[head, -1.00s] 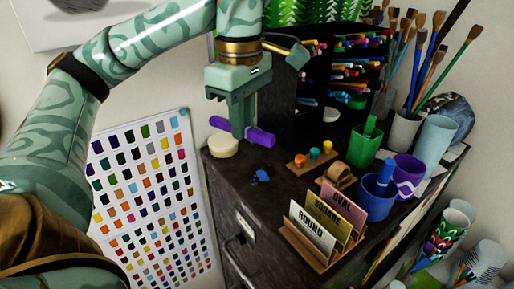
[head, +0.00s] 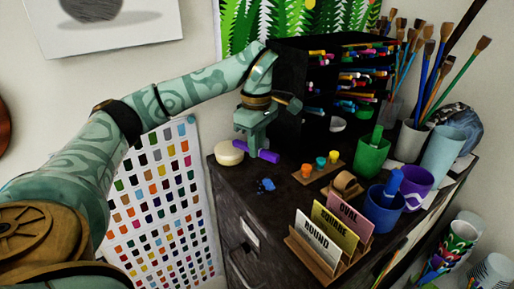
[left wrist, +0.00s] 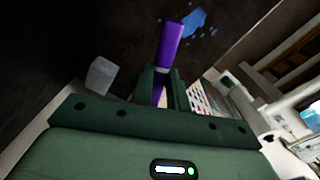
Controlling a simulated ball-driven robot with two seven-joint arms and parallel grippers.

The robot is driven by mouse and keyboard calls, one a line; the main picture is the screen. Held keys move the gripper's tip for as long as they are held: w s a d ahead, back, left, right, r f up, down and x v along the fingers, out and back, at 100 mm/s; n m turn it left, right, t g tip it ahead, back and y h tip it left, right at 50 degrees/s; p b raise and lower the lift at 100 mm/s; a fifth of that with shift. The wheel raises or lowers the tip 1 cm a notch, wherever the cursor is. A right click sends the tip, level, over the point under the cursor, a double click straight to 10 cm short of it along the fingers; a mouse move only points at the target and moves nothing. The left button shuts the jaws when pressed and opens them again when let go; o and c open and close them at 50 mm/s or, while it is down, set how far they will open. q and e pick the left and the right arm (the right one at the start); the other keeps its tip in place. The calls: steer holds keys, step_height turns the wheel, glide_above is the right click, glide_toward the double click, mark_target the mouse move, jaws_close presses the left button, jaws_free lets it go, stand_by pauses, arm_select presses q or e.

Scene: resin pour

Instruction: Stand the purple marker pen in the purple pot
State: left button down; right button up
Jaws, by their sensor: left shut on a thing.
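The purple marker pen (head: 267,157) is held by my left gripper (head: 251,150), which is shut on it above the left part of the dark cabinet top. The pen lies roughly sideways, its right end sticking out of the jaws. In the left wrist view the purple pen (left wrist: 171,43) sticks out beyond the fingers (left wrist: 160,88). The purple pot (head: 417,187) with a pale zigzag band stands at the right of the cabinet top, partly hidden behind the blue pot. It is apart from the pen. My right gripper is not in view.
A blue pot (head: 382,212) and a green pot (head: 369,160) hold pens. Sign cards (head: 335,229), a paint-pot strip (head: 318,168) and a tape roll (head: 346,182) stand between. A cream round block (head: 229,153) and blue splotch (head: 266,185) are nearby. A pen rack (head: 290,90) rises behind.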

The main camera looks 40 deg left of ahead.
arm_select(q)
steer(key=shift+f, duration=0.5)
steer(key=shift+f, duration=0.2)
steer(key=c, duration=1.4)
jaws_free()
steer(key=shift+f, duration=0.1)
steer(key=shift+o, duration=0.2)
steer(key=shift+r, duration=0.3)
step_height(320, 180, up, 12)
steer(key=p, duration=0.2)
